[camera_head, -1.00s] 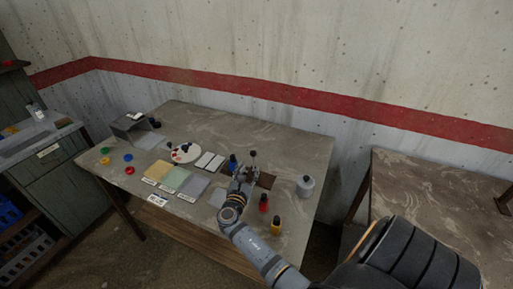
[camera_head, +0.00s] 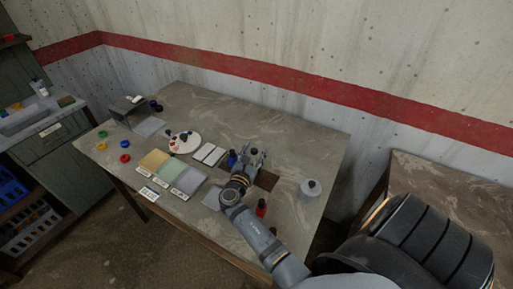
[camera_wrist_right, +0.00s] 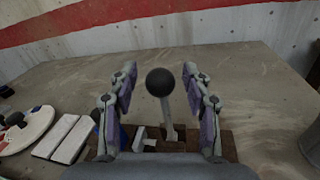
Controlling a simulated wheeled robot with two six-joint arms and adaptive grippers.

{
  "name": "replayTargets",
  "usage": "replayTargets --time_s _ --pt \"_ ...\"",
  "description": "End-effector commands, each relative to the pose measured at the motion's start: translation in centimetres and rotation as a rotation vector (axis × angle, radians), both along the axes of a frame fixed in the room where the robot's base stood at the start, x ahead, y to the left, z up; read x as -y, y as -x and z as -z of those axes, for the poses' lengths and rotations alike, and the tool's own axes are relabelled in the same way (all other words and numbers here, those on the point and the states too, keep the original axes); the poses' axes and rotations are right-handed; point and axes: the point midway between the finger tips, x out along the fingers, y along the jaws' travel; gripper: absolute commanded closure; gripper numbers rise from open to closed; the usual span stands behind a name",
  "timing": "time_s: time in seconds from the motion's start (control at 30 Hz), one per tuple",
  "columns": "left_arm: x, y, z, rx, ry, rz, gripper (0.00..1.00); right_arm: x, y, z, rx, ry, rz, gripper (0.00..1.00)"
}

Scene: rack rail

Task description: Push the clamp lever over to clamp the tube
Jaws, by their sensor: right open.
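The clamp lever (camera_wrist_right: 170,122) has a pale shaft topped by a black ball knob (camera_wrist_right: 160,82). In the right wrist view it stands nearly upright over a dark brown base (camera_wrist_right: 222,145). My right gripper (camera_wrist_right: 160,68) is open, with one finger on each side of the knob and a visible gap on both sides. In the head view the right gripper (camera_head: 253,153) is over the brown base (camera_head: 266,180) and hides the lever. A pale T-shaped part (camera_wrist_right: 140,137) stands left of the shaft. I cannot make out the tube. My left gripper is out of view.
A blue item (camera_head: 232,158) stands close left of the gripper. White tiles (camera_head: 209,154) and a round white palette (camera_head: 183,143) lie farther left. The table behind the lever is clear.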

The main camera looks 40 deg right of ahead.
Motion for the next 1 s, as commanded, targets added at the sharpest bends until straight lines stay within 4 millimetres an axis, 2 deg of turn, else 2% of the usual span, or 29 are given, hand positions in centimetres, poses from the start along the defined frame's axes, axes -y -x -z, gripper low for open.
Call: replayTargets --time_s 0.17,0.5,0.53,0.8,0.87,1.0 --pt "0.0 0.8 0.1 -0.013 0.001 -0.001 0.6 0.0 0.0 0.0 0.0 0.0 0.0 0.52" --pt "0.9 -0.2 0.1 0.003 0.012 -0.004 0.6 0.0 0.0 0.0 0.0 0.0 0.0 0.98" --pt "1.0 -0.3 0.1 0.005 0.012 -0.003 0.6 0.0 0.0 0.0 0.0 0.0 0.0 1.0" --pt "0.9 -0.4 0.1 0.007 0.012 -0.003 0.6 0.0 0.1 0.1 0.002 -0.002 0.0 1.0" --pt "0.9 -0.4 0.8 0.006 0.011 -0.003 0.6 0.2 0.4 0.5 0.028 -0.012 0.0 1.0" --pt "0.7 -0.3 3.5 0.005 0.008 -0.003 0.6 0.8 1.9 1.3 0.185 -0.076 0.001 1.0"
